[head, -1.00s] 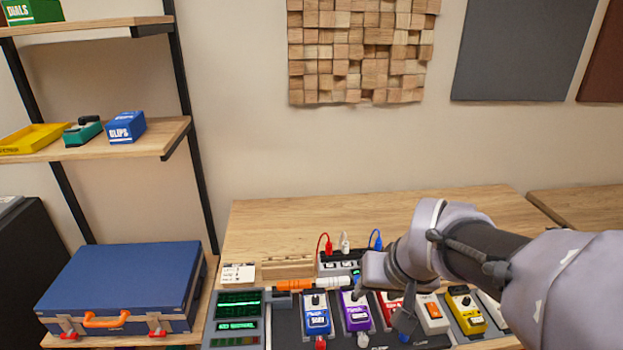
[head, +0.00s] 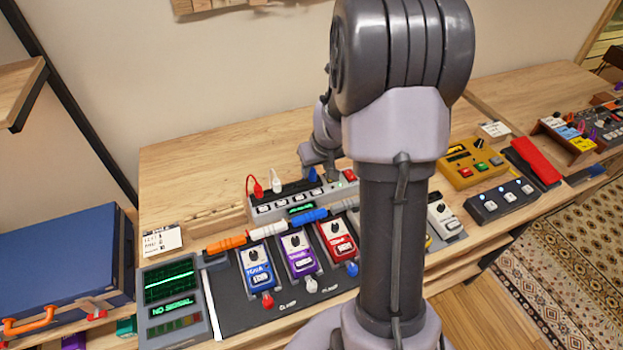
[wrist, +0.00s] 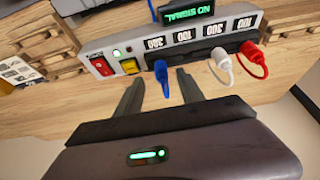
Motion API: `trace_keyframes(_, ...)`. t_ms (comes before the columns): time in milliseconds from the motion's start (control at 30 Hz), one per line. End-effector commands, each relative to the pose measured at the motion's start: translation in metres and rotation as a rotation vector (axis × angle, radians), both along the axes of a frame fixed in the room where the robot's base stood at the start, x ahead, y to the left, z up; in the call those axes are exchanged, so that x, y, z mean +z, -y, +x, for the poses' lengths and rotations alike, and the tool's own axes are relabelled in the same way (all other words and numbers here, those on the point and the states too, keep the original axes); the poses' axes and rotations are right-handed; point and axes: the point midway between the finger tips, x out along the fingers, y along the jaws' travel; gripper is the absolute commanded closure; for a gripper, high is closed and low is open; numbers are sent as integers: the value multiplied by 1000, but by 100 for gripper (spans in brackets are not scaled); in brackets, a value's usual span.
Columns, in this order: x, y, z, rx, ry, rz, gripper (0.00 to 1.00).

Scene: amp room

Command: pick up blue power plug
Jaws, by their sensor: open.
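The blue power plug (wrist: 161,74) stands in the power strip (wrist: 207,38). In the wrist view it lies between the two open fingers of my gripper (wrist: 160,90), near their tips, with a gap on both sides. In the head view the blue plug (head: 312,174) shows beside my gripper (head: 322,160), partly covered by it. A white plug (wrist: 220,58) and a red plug (wrist: 249,50) stand in the same strip, outside my fingers.
Pedals in blue (head: 258,270), purple (head: 298,255) and red (head: 337,240) sit in front of the strip. A small screen unit (head: 172,294) stands at left. A yellow box (head: 472,160) stands at right. The tabletop (head: 200,185) behind the strip is mostly clear.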

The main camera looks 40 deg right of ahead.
Motion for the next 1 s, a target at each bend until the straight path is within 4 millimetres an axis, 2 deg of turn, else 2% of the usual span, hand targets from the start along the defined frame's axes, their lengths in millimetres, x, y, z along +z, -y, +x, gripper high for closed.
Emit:
trace_keyframes(33, -14, 0, 6, 1, -3, 1, 55)
trace_keyframes(167, -33, 2, 16, -1, -2, 2, 55)
trace_keyframes(433, -36, 2, 19, -1, -1, 2, 55)
trace_keyframes(667, -36, 2, 19, -1, -1, 2, 100)
trace_keyframes(1000, -31, 2, 19, -1, 0, 1, 100)
